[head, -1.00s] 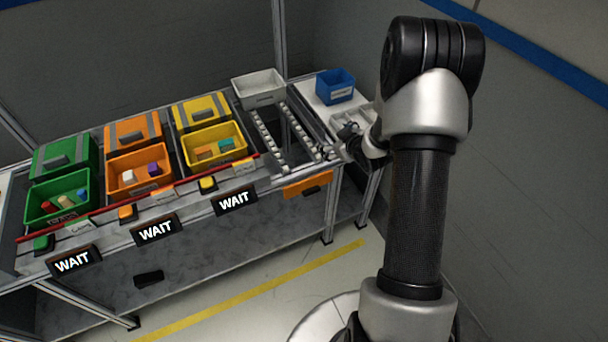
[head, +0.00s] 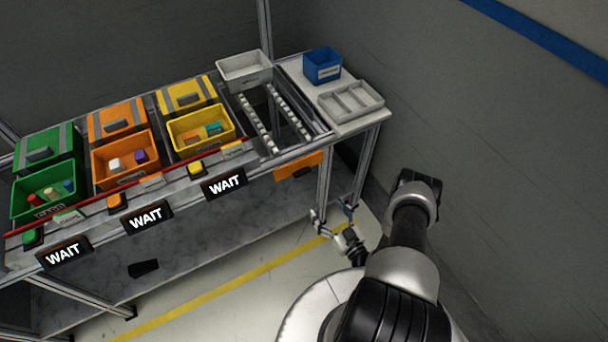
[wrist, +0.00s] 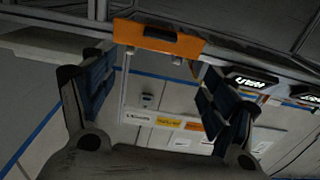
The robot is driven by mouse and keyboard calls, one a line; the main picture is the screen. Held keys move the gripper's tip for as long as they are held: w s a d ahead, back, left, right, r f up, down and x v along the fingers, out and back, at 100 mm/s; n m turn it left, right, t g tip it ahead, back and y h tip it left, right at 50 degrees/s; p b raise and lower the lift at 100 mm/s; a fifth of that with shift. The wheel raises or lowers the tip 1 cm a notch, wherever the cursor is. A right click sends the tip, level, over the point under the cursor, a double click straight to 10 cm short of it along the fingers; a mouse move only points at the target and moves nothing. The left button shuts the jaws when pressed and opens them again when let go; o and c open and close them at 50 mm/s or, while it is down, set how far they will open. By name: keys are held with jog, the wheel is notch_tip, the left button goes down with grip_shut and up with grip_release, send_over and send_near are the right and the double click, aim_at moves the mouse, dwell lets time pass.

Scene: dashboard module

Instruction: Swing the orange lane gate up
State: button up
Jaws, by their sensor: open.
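The orange lane gate (head: 298,165) hangs down at the front edge of the bench, at the end of the roller lane (head: 272,118). In the wrist view the gate (wrist: 180,45) is an orange plate with a dark handle (wrist: 148,32), ahead of the fingers near the top. My gripper (head: 332,214) is open and empty, low in front of the bench, below and right of the gate. In the wrist view its two blue-padded fingers (wrist: 155,78) stand wide apart, with the gate showing beyond the gap. No contact shows.
A white bin (head: 244,70) stands behind the lane. A blue bin (head: 322,66) and a grey divided tray (head: 350,103) sit on the right end. Green, orange and yellow bins (head: 200,130) and WAIT signs (head: 224,184) line the left. Bench legs (head: 326,185) stand near my gripper.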

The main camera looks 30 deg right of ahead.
aim_at(303, 173)
jog(key=w+b, duration=0.1)
jog(key=w, duration=0.4)
jog(key=w+b, duration=0.2)
jog(key=w, duration=0.4)
jog(key=w+b, duration=0.1)
jog(key=w, duration=0.5)
jog(key=shift+a, duration=0.3)
jog(key=shift+c, duration=0.4)
jog(key=c, duration=1.4)
jog(key=shift+c, duration=0.2)
jog(key=shift+r, duration=0.25)
